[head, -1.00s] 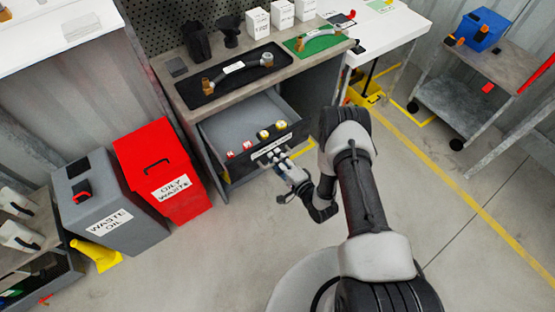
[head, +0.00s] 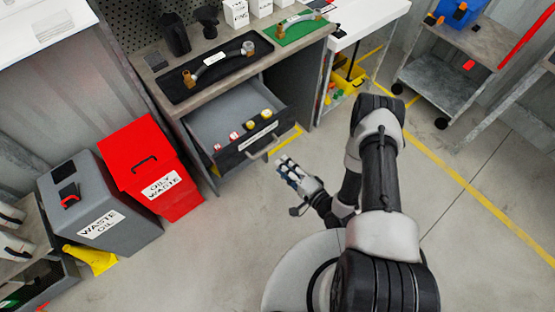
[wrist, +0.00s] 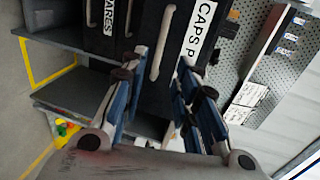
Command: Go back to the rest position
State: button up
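My gripper (head: 287,172) hangs over the floor in front of the open drawer (head: 262,139) of the workbench, apart from its handle. In the wrist view my gripper (wrist: 154,72) has its two blue-padded fingers spread with nothing between them. Beyond them is the drawer front with a handle (wrist: 161,45) and a label reading "CAPS P" (wrist: 199,31). In the head view several small red-and-white and yellow caps (head: 251,125) stand in the drawer. My arm is folded to the right of the gripper.
On the bench lie a black tray (head: 180,96) with a hose and a green mat (head: 290,36). A red oily waste bin (head: 150,170) and a grey waste oil bin (head: 100,205) stand left. A cart (head: 440,85) stands right. The floor between is clear.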

jog(key=shift+s+d+r, duration=0.1)
jog(key=shift+s+d, duration=0.1)
jog(key=shift+s, duration=0.1)
dwell(0.4)
jog(key=w+d+r+n+g+h, duration=0.2)
jog(key=w+d+r+n+h, duration=0.15)
jog(key=w+r, duration=0.4)
jog(key=w+d+r+n+g+h, duration=0.25)
jog(key=w+d+r+n, duration=0.2)
jog(key=r, duration=0.55)
jog(key=s+d+r+h, duration=0.2)
jog(key=r, duration=0.5)
jog(key=s+d+r+h, duration=0.1)
jog(key=s+d+r, duration=0.15)
jog(key=r, duration=0.45)
jog(key=s+a+r+n+g, duration=0.1)
jog(key=s+a+r, duration=0.1)
jog(key=s, duration=0.7)
jog(key=s+a+r+n+g, duration=0.1)
jog(key=s+r, duration=0.4)
jog(key=s, duration=0.3)
jog(key=s+a+r+n+g, duration=0.1)
jog(key=s+a+r+g, duration=0.1)
jog(key=s, duration=0.7)
jog(key=shift+s+a+r, duration=0.3)
jog(key=shift+s+r, duration=0.05)
jog(key=shift+r, duration=0.5)
